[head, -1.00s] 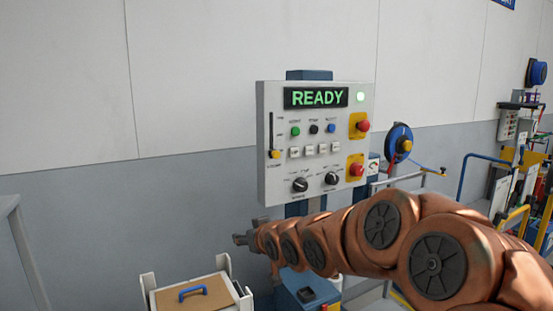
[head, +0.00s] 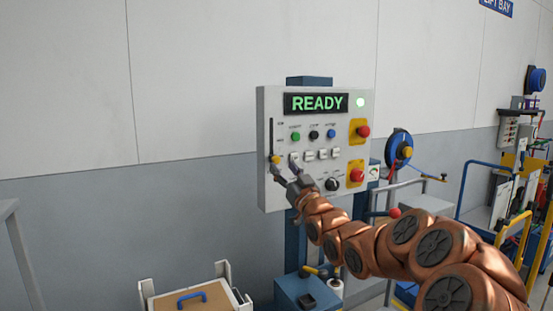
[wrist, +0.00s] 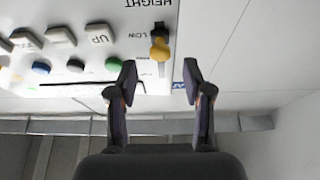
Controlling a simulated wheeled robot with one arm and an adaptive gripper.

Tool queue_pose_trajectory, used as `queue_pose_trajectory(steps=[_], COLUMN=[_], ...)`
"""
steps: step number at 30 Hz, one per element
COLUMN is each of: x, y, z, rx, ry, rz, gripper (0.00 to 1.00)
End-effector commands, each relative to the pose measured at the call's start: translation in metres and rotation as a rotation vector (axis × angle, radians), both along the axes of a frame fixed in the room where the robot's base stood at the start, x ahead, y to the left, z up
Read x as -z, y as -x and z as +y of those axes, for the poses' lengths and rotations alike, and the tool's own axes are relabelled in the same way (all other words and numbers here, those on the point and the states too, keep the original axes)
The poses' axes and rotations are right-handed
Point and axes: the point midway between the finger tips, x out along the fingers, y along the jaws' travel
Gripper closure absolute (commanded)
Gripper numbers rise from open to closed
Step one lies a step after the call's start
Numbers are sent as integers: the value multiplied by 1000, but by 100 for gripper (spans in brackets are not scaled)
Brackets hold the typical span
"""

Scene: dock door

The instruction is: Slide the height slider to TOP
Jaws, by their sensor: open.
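The control panel (head: 310,200) stands upright, its display reading READY in green. The height slider's yellow knob (head: 276,159) is at the lower end of the dark vertical track (head: 271,135) on the panel's left side. My gripper (head: 285,167) is open at the panel's lower left, its fingers close to the knob. In the wrist view the panel appears upside down. There the knob (wrist: 160,48) lies just beyond and between the tips of my open gripper (wrist: 159,75), with nothing held. Whether a fingertip touches the knob I cannot tell.
Right of the slider are several buttons, including a green one (head: 296,136), pale keys (head: 321,155), a black dial (head: 332,184) and red mushroom buttons (head: 357,175). A white tray with a brown box (head: 205,304) stands below left. The wall left of the panel is clear.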

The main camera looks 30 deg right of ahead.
Motion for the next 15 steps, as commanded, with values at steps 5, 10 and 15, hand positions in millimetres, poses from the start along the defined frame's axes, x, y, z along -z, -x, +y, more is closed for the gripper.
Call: queue_pose_trajectory(steps=[5,10,15], x=[-11,-17,-19], y=[-24,-40,-47], z=[0,-3,-4], rx=[-3,0,0], ry=[1,0,-1], rz=[1,3,4], gripper=[50,50,50])
